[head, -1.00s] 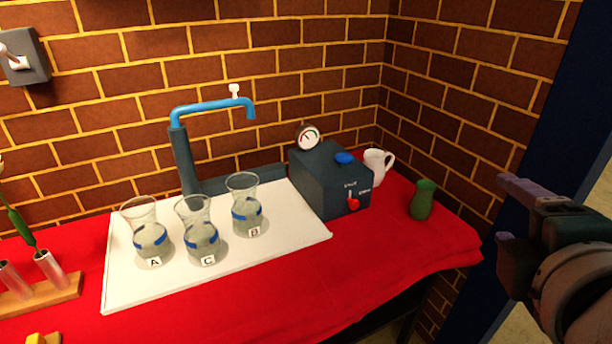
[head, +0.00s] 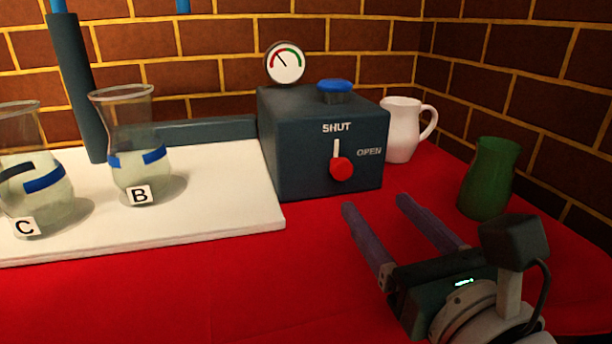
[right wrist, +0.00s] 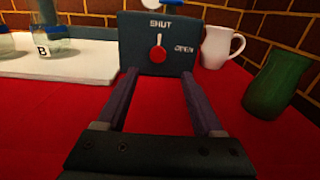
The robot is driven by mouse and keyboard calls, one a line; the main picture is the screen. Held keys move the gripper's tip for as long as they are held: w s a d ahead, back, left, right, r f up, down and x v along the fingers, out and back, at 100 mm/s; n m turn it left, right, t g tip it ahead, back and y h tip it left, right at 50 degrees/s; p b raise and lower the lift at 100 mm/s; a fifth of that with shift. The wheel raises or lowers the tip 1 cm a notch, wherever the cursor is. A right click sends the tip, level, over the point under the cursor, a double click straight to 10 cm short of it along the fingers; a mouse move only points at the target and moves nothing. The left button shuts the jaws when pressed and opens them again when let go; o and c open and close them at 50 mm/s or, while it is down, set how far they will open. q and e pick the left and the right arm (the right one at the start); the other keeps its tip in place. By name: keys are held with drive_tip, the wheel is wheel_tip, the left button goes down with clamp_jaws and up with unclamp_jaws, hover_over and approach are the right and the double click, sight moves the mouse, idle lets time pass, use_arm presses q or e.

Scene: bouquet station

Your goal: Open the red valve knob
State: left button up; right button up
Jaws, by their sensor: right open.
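The red valve knob (head: 341,169) is on the front of a dark blue-grey box (head: 285,160). Its white pointer stands upright at the SHUT label; the OPEN label is to its right. My right gripper (head: 374,203) is open and empty, in front of the box and a little below the knob, its fingers pointing toward it. In the right wrist view the knob (right wrist: 158,54) sits ahead, between the lines of the two fingers and apart from them. My left gripper is not in view.
A white jug (head: 402,130) stands right of the box and a green vase (head: 489,178) stands nearer, right of my gripper. Flasks C (head: 40,190) and B (head: 130,165) stand on a white board (head: 225,215) at left. A gauge (head: 285,63) and blue button (head: 334,87) top the box.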

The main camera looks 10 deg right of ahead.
sight(344, 170)
drive_tip(key=w, duration=0.6)
drive_tip(key=w+b, duration=0.1)
drive_tip(key=w, duration=0.2)
drive_tip(key=shift+w+a, duration=0.2)
drive_tip(key=shift+a, duration=0.2)
clamp_jaws()
